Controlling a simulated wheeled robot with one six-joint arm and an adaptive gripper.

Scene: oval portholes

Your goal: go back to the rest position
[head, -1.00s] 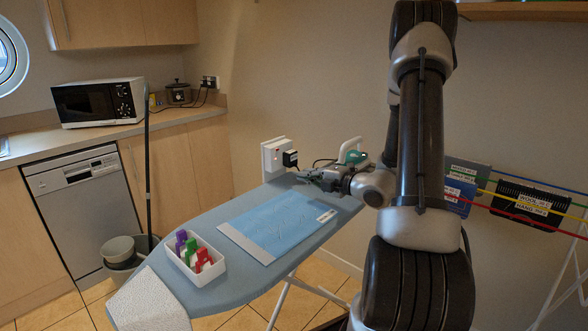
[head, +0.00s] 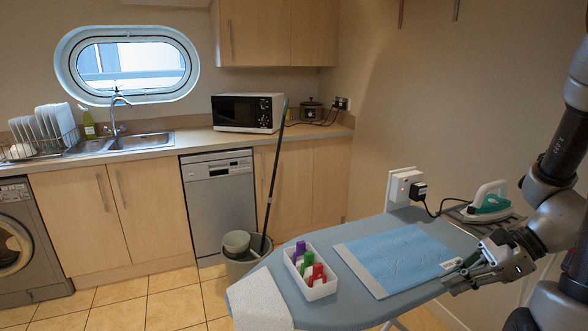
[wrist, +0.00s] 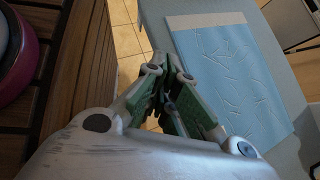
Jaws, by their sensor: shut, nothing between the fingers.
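My gripper (head: 458,273) is at the right in the head view, beside the right edge of the ironing board (head: 340,318). It is shut and empty. In the wrist view my gripper (wrist: 172,100) shows its fingers together, with the board and the blue sheet (wrist: 235,85) to the right of them. The blue sheet (head: 395,258) lies flat on the board, with thin pale marks on it. My arm reaches in from the right edge of the head view.
A white tray (head: 318,292) with purple, green and red items stands on the board. An iron (head: 488,202) and a wall socket with a black plug (head: 418,191) are behind. A bucket (head: 240,262) and pole stand left. Slatted wood (wrist: 75,70) is close at left in the wrist view.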

